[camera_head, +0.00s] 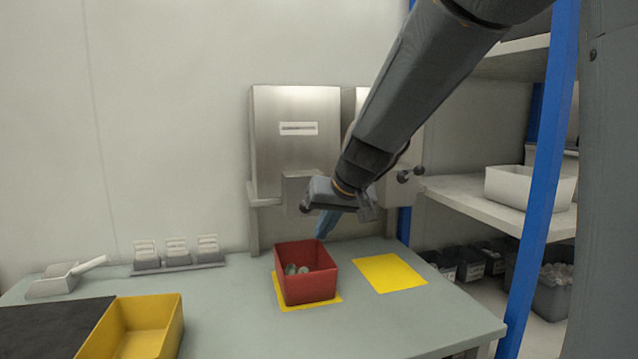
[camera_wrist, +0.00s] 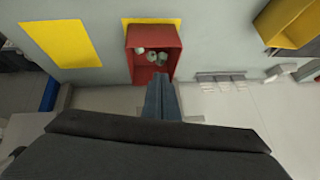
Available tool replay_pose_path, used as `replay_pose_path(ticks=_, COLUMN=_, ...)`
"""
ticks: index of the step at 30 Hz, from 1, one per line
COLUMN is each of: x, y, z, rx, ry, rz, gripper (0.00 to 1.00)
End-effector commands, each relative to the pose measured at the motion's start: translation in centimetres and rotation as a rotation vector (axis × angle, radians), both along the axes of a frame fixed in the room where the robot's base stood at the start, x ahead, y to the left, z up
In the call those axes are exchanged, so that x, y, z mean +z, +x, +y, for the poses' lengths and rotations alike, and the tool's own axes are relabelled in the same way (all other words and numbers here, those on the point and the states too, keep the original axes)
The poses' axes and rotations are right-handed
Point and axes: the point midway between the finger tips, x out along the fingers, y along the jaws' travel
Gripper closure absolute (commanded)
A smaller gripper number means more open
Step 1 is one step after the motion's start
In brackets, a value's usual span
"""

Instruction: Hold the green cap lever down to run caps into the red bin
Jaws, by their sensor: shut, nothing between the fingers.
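The red bin (camera_head: 311,290) stands on the bench below the left metal dispenser (camera_head: 285,157), with several pale, greenish-white caps (camera_head: 297,269) inside. The bin also shows in the wrist view (camera_wrist: 147,74). My gripper (camera_head: 326,232) points down in front of the dispensers, above and behind the bin's back edge. Its blue fingers are shut and empty; they also show in the wrist view (camera_wrist: 161,80). No green lever can be made out. A dark ball knob (camera_head: 305,207) is close beside my gripper; its mount is partly hidden. The right dispenser (camera_head: 353,105) is mostly hidden by my arm.
Dark knobs (camera_head: 404,176) stick out at the right dispenser. An empty yellow mat (camera_head: 390,273) lies right of the bin. A yellow bin (camera_head: 146,345), a scoop (camera_head: 62,280) and a small rack (camera_head: 178,260) are at left. A blue post (camera_head: 543,165) and shelving stand at right.

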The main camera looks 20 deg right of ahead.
Motion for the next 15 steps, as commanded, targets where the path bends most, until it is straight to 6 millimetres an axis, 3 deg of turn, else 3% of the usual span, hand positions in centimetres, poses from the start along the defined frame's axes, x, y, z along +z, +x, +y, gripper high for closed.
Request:
replay_pose_path(ticks=10, x=0.2, y=0.0, z=0.0, rx=0.000, ry=0.000, rz=0.000, gripper=1.00)
replay_pose_path(ticks=15, x=1.7, y=0.2, z=-0.3, rx=0.000, ry=0.000, rz=-0.001, gripper=1.00)
